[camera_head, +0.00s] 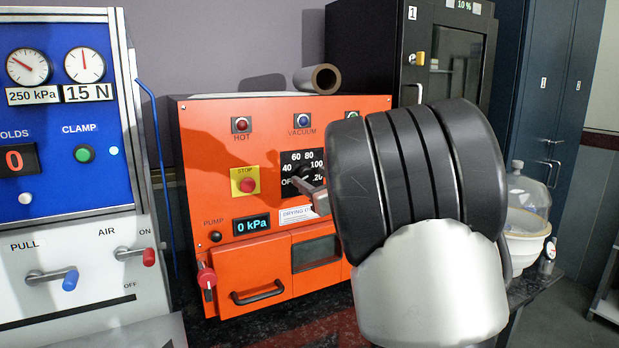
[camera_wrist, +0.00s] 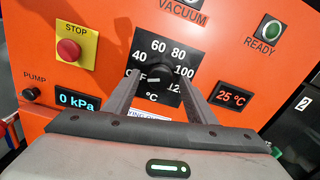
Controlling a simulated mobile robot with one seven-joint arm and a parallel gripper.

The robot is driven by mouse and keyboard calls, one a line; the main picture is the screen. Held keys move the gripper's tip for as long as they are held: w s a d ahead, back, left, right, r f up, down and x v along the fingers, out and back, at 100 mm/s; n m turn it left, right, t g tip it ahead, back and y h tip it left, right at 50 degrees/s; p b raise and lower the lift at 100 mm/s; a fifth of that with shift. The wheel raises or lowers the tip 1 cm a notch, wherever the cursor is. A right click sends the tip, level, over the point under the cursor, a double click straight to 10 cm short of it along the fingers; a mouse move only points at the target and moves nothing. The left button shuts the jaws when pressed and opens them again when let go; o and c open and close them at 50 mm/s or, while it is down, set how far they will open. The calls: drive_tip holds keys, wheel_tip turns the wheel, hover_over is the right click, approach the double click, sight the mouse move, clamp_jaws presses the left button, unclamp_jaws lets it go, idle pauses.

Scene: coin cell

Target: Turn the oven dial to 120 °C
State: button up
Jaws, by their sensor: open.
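The oven dial (camera_wrist: 159,73) is a black knob on a black scale plate (camera_wrist: 150,47) on the orange oven front. A pale mark on the knob appears to point left, toward OFF. The scale reads OFF, 40, 60, 80, 100 and 120, the last partly covered by a finger. My gripper (camera_wrist: 160,78) is open, with one finger at each side of the knob in the wrist view. I cannot tell whether the fingers touch it. In the head view my gripper (camera_head: 313,193) reaches the plate from the right, and the dial (camera_head: 302,173) is partly hidden.
The oven (camera_head: 235,128) has a yellow STOP plate (camera_head: 238,181), a 0 kPa display (camera_head: 252,224) and a lower door handle (camera_head: 258,293). A blue press panel (camera_head: 60,120) stands left; a black cabinet (camera_head: 370,50) stands behind.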

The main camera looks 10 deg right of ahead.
drive_tip(key=shift+w+a, duration=0.15)
drive_tip(key=shift+w, duration=0.35)
drive_tip(key=c, duration=1)
drive_tip(key=shift+c, duration=0.2)
